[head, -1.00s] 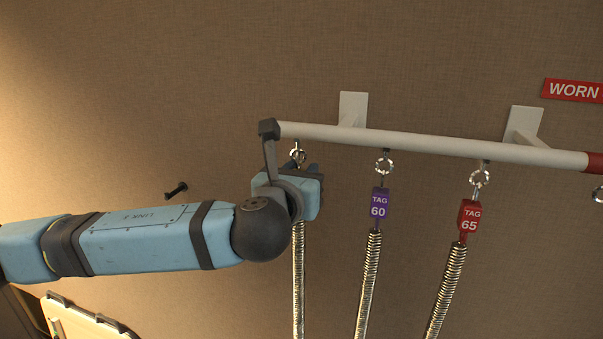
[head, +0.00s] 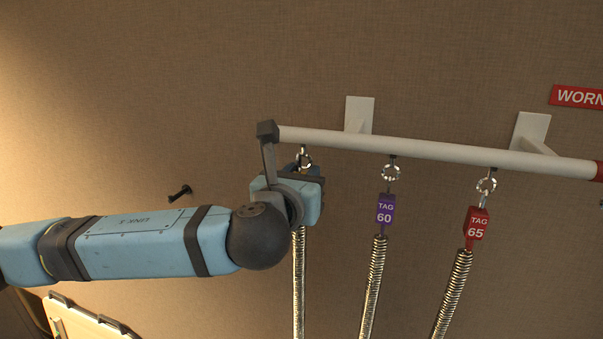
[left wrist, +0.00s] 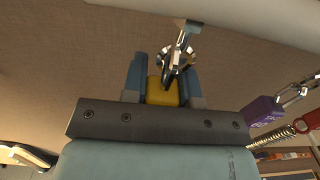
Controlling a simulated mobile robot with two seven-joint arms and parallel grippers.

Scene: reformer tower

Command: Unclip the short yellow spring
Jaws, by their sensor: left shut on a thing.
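The short yellow spring's yellow tag block (left wrist: 163,91) is between the two blue fingers of my left gripper (left wrist: 162,80) in the left wrist view. The fingers are shut on it. A metal clip and ring (left wrist: 180,58) rise from the block to a hook under the white bar. The ring still hangs there. In the head view the same ring (head: 304,161) shows just above my left gripper (head: 306,177), and a metal coil (head: 299,280) hangs below it. The yellow block is hidden there by my gripper. My right gripper is not in view.
The white bar (head: 430,152) runs across on wall brackets, with a dark end cap by my wrist. Springs with a purple tag 60 (head: 385,210) and a red tag 65 (head: 476,224) hang to the right. A dark wall peg (head: 180,193) is at left.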

